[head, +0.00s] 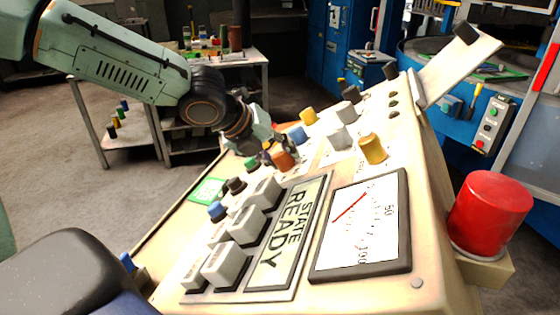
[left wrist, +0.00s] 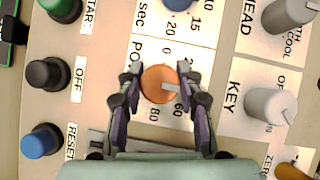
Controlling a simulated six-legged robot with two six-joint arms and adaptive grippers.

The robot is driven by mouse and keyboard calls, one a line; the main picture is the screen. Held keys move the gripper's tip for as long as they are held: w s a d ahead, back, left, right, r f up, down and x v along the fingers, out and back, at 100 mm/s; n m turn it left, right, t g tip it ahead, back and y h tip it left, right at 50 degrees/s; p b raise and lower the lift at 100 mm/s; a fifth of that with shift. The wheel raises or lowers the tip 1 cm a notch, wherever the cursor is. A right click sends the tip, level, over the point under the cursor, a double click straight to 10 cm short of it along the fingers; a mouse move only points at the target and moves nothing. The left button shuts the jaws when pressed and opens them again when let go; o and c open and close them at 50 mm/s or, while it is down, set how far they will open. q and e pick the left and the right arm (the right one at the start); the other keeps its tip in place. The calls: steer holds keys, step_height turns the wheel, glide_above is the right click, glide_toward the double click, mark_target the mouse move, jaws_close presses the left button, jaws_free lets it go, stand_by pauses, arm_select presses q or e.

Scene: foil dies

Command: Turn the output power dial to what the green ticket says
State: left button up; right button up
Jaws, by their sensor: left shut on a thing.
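My left gripper (head: 270,152) is shut on the knob, one finger on each side, as the left wrist view (left wrist: 160,98) shows. A green ticket (head: 208,190) lies on the console's left part; its writing is too small to read. My right gripper is not in view.
Blue (left wrist: 40,142), black (left wrist: 47,74) and green buttons sit left of the dial. Grey knobs (head: 340,137) and yellow knobs (head: 372,148) stand close on the other side. A READY sign, a meter (head: 363,225) and a big red button (head: 490,212) are nearer.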

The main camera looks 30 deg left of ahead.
arm_select(q)
steer(key=shift+r+m+h+p, duration=0.25)
steer(key=shift+m+h+p, duration=0.05)
steer(key=shift+m+h, duration=0.1)
steer(key=m+h+p, duration=0.1)
steer(key=m+p, duration=0.1)
steer(key=p, duration=0.1)
steer(key=m+t+h+p, duration=0.1)
steer(key=m+p, duration=0.1)
steer(key=p, duration=0.2)
steer(key=shift+a+r, duration=0.1)
steer(key=shift+w+m+h+p, duration=0.1)
steer(key=shift+m+h+p, duration=0.5)
steer(key=shift+m+p, duration=0.45)
steer(key=shift+m+h+p, duration=0.35)
steer(key=shift+m+h, duration=0.05)
steer(key=shift+m, duration=0.25)
steer(key=o, duration=0.8)
steer(key=shift+c, duration=0.2)
steer(key=o, duration=0.4)
steer(key=shift+f, duration=0.25)
